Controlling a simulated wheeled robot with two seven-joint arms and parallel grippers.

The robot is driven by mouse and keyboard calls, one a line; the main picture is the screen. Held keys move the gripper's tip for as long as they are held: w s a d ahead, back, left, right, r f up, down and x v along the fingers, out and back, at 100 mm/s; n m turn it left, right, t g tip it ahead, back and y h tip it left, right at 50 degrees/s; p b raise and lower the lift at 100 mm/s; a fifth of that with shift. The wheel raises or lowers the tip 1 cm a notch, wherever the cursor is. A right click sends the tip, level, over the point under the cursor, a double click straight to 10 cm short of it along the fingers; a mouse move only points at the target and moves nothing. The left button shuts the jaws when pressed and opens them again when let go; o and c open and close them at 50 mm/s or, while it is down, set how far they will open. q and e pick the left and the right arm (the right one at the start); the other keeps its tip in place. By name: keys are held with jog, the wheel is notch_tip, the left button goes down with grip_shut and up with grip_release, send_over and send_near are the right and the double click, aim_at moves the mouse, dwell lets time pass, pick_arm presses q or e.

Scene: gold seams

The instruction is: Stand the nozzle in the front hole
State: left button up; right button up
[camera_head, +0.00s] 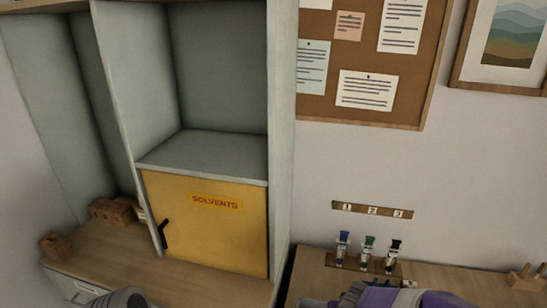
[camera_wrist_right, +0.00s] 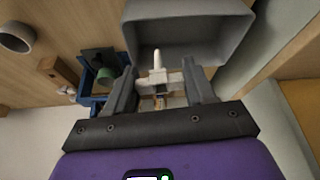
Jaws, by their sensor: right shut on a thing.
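My right gripper (camera_wrist_right: 158,88) is shut on a pale, cross-shaped piece that looks like the nozzle (camera_wrist_right: 157,74), held between its two grey fingers in the right wrist view. A grey open bin (camera_wrist_right: 232,52) lies just beyond the fingertips in that view. In the head view my purple right gripper shows at the bottom edge, and its fingertips and the nozzle cannot be made out. I cannot pick out the front hole in either view.
A wooden rack (camera_head: 362,265) holds blue-, green- and black-topped items under a numbered strip (camera_head: 372,210). A small wooden stand (camera_head: 527,278) is at right. A yellow solvents cabinet (camera_head: 215,222) is shut. A blue holder (camera_wrist_right: 84,98) and wooden block (camera_wrist_right: 54,68) lie left of the fingers.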

jog(key=shift+s+a+f+n, duration=0.2)
jog(key=shift+s+a+n, duration=0.45)
jog(key=shift+s, duration=0.1)
jog(key=s+f, duration=0.3)
jog(key=f, duration=0.1)
jog(key=shift+s+f, duration=0.35)
jog(key=shift+s, duration=0.05)
jog(key=shift+s, duration=0.1)
